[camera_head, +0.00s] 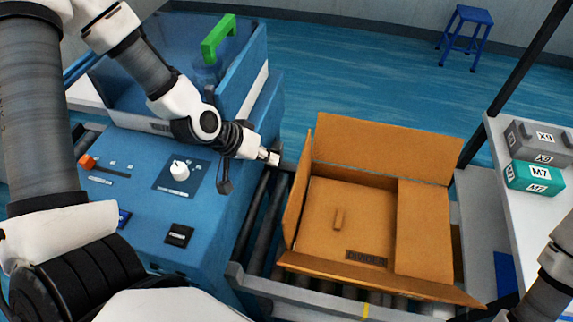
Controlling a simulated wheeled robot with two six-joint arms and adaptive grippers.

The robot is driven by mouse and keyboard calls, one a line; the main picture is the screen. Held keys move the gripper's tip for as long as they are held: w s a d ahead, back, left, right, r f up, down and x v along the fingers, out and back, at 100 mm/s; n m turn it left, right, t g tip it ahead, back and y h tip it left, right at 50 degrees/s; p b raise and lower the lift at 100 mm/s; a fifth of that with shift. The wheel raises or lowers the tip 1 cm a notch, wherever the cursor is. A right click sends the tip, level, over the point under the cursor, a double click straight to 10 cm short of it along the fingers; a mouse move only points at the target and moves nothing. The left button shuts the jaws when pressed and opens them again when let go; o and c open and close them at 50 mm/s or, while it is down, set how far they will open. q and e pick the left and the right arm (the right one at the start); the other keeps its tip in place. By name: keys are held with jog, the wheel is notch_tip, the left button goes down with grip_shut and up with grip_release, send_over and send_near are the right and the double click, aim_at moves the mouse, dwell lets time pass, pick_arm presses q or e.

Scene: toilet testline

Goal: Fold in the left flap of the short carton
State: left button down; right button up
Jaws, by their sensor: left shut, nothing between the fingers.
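The short carton (345,215) sits on the roller conveyor, open at the top. Its left flap (297,200) stands up, seen nearly edge-on. The back flap (385,150) stands up and leans back. The right flap (423,228) lies inward over the right side of the opening. The front flap (380,279) is folded outward toward me. My left gripper (273,158) is shut and empty, just left of the carton's back left corner, close to the left flap's far end; I cannot tell whether they touch. My right arm enters at the lower right, its fingertips out of view.
A white table (535,200) at right holds a grey box (538,142) and a teal box (535,177). A blue stool (467,35) stands behind.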

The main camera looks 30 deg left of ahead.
aim_at(299, 187)
pick_arm(q)
jog(key=x, duration=0.8)
jog(key=shift+a, duration=0.25)
pick_arm(e)
jog(key=shift+w+a+f, duration=0.15)
jog(key=shift+w+f, duration=0.05)
jog(key=shift+f, duration=0.3)
pick_arm(q)
jog(key=shift+w+f, duration=0.1)
jog(key=shift+w, duration=0.1)
pick_arm(e)
jog(key=shift+w, duration=0.1)
